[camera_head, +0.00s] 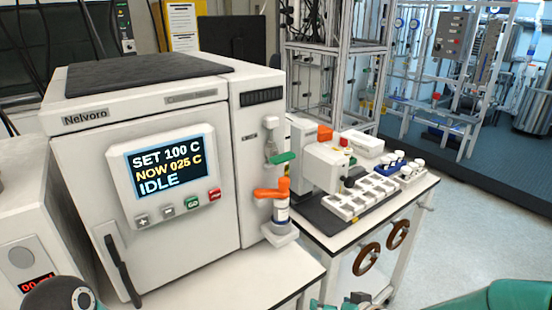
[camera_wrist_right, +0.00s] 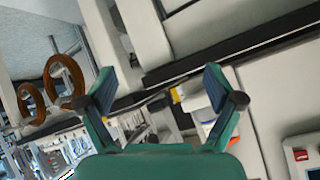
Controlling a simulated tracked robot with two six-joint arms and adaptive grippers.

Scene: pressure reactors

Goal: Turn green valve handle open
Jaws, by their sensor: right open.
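The green valve handle (camera_head: 282,158) sticks out sideways from a light grey valve body on the right front of the white Nelvoro reactor (camera_head: 90,150). Just below it is an orange valve handle (camera_head: 272,190) above a small vial (camera_head: 281,213). My right gripper (camera_head: 338,302) is at the bottom edge of the head view, low and to the right of the green handle and apart from it. In the right wrist view the gripper (camera_wrist_right: 160,88) is open, with nothing between its fingers. I cannot pick out the green handle in that view.
A side table to the right carries a white vial rack (camera_head: 360,197) and a white instrument (camera_head: 325,165). Two brown ring handles (camera_head: 367,259) hang at the table's front. The reactor's dark door handle (camera_head: 123,270) stands out at lower left. Open floor lies at right.

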